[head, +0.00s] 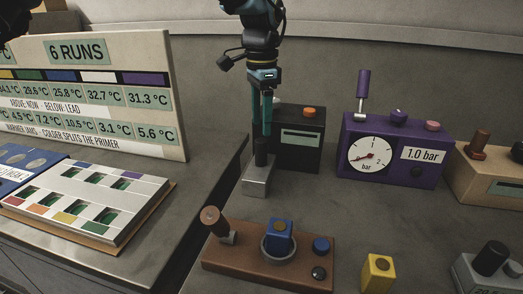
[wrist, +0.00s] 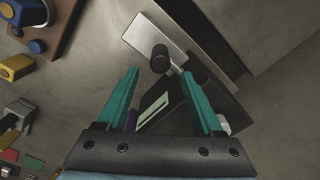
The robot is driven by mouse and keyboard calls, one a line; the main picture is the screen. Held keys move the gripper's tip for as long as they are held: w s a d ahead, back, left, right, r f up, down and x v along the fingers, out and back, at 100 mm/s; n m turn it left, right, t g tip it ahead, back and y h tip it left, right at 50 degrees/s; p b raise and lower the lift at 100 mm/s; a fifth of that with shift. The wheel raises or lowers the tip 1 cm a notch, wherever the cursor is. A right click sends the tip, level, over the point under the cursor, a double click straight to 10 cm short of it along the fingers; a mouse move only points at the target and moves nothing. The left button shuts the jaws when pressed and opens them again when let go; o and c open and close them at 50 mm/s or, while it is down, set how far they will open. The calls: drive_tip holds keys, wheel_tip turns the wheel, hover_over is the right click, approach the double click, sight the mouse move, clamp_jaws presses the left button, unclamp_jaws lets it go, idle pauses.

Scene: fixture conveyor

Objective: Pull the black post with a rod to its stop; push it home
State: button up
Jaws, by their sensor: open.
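The black post (head: 261,155) stands upright over a pale metal bar (head: 257,181) that extends forward from a black box (head: 302,150) with an orange knob. In the wrist view the post (wrist: 160,58) lies just beyond the fingertips, roughly centred between them, and a short light rod (wrist: 176,68) runs from it toward the box. My gripper (head: 262,134) points down with its teal fingers directly above the post. In the wrist view my gripper (wrist: 161,74) is open with nothing between its tips. Whether the fingers touch the post cannot be told.
A purple gauge box (head: 395,150) stands to the right. A brown base (head: 225,250) with a blue block and a lever lies in front, beside a yellow block (head: 378,273). A sign (head: 90,130) and a sample tray (head: 150,185) stand left.

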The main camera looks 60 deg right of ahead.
sight(261, 152)
wheel_tip(261, 152, down, 9)
drive_tip(key=shift+f+p, duration=0.1)
drive_tip(key=shift+p, duration=0.7)
clamp_jaws()
drive_tip(key=shift+a, duration=0.1)
idle(0.9)
